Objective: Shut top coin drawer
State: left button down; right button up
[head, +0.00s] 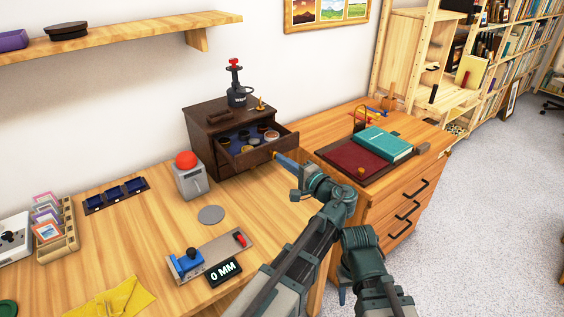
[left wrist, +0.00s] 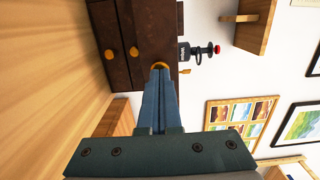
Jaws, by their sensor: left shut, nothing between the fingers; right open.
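The dark wooden coin cabinet (head: 215,117) stands on the desk against the wall. Its top coin drawer (head: 262,157) is pulled out, with several coins in blue-lined wells. My left gripper (head: 277,156) is shut and empty, its fingertips at the drawer's front. In the left wrist view the cabinet (left wrist: 145,30) appears turned sideways. The closed fingertips (left wrist: 160,72) are at a brass knob (left wrist: 160,65); whether they touch it I cannot tell. My right gripper (head: 342,291) hangs low beside the desk, small and partly hidden by its arm.
A black stamp-like device (head: 237,95) and a small brass piece (head: 260,105) stand on the cabinet. A grey box with a red dome (head: 189,177) stands left of the drawer. A tray with a teal book (head: 383,144) lies to the right.

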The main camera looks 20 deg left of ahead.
aim_at(256, 140)
pick_arm(q)
jog(key=x, duration=0.9)
jog(key=w+x, duration=0.1)
jog(key=x, duration=0.4)
jog(key=shift+d+r, duration=0.1)
jog(key=shift+d, duration=0.15)
jog(key=shift+w+a, duration=0.15)
jog(key=shift+a, duration=0.1)
jog(key=shift+r, duration=0.1)
jog(key=shift+w+a, duration=0.1)
